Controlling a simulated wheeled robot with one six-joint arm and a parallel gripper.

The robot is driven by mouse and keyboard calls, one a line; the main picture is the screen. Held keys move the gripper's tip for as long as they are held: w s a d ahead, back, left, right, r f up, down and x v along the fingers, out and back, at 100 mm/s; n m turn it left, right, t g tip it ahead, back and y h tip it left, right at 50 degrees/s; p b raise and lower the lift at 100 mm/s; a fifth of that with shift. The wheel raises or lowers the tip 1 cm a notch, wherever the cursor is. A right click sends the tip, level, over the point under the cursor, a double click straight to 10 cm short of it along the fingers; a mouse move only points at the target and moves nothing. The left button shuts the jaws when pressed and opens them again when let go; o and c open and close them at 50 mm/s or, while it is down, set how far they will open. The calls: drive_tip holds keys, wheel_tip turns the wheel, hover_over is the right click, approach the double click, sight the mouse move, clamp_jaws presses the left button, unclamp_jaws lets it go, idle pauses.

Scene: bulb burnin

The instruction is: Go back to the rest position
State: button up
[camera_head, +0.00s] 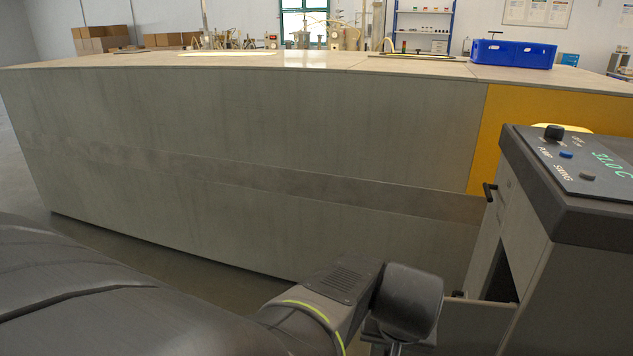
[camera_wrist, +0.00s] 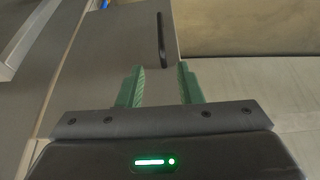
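My gripper (camera_wrist: 160,82) shows in the wrist view with two green fingers apart and nothing between them. A black bar handle (camera_wrist: 161,40) on a grey panel (camera_wrist: 115,45) lies just beyond the fingertips, and I cannot tell how far away it is. In the head view my arm shows at the bottom centre, in front of the long grey bench; the fingers are hidden there.
The long grey bench (camera_head: 250,130) blocks the way ahead. A blue crate (camera_head: 513,53) and lab equipment (camera_head: 335,38) stand on it. A yellow panel (camera_head: 500,115) is at its right end. Cardboard boxes (camera_head: 100,40) are at the far left. Bare floor (camera_head: 150,255) shows along the bench's foot.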

drive_tip(key=b+x, duration=0.5)
drive_tip(key=x, duration=0.8)
drive_tip(key=shift+f, duration=0.4)
